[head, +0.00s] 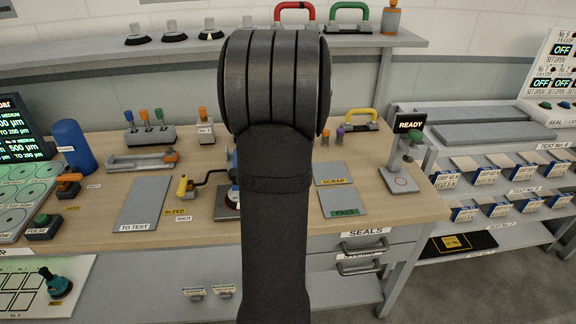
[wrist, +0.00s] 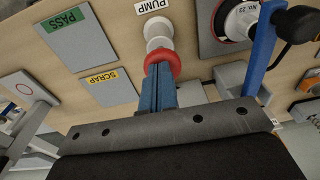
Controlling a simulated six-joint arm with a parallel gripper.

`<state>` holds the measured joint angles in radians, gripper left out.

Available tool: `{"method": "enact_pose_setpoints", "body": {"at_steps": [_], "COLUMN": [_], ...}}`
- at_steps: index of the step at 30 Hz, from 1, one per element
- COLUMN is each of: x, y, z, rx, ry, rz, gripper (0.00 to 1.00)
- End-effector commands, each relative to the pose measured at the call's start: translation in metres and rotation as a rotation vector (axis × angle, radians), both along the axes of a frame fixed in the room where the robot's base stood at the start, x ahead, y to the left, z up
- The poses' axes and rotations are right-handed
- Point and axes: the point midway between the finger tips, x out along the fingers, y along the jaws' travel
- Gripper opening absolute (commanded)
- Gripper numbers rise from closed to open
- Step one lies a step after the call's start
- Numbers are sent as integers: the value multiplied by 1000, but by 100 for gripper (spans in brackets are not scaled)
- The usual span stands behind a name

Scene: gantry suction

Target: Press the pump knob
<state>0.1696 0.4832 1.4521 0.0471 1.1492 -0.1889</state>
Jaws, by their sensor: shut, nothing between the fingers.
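The pump knob (wrist: 163,57) is red and round, on a pale stepped base (wrist: 157,29) beside the PUMP label (wrist: 151,5) in the wrist view. My gripper (wrist: 158,73) has its two blue fingers together, with the tips at the knob's near side, overlapping it in the picture. I cannot tell whether they touch it or how far the knob is pushed in. Nothing is held between the fingers. In the head view my own arm hides the knob and the gripper.
The PASS pad (wrist: 76,37) and SCRAP pad (wrist: 107,87) lie flat to the left in the wrist view. A blue post (wrist: 261,48) with a black-gripped crank stands close on the right. In the head view, the READY stand (head: 402,180) is at the bench's right end.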

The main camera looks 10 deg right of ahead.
Motion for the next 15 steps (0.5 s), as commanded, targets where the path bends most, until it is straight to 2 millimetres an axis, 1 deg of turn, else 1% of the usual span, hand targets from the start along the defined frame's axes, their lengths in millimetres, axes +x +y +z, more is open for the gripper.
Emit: {"method": "enact_pose_setpoints", "body": {"at_steps": [1, 3, 9, 12, 15], "x": [0, -1, -3, -5, -5], "y": [-1, -1, -3, -3, -4], "z": [12, 29, 76, 94, 107], "rx": [-1, -2, -2, -2, -2], "ry": [-5, -8, -9, -9, -9], "rz": [0, 0, 0, 0, 0], "gripper": [0, 0, 0, 0, 0]}}
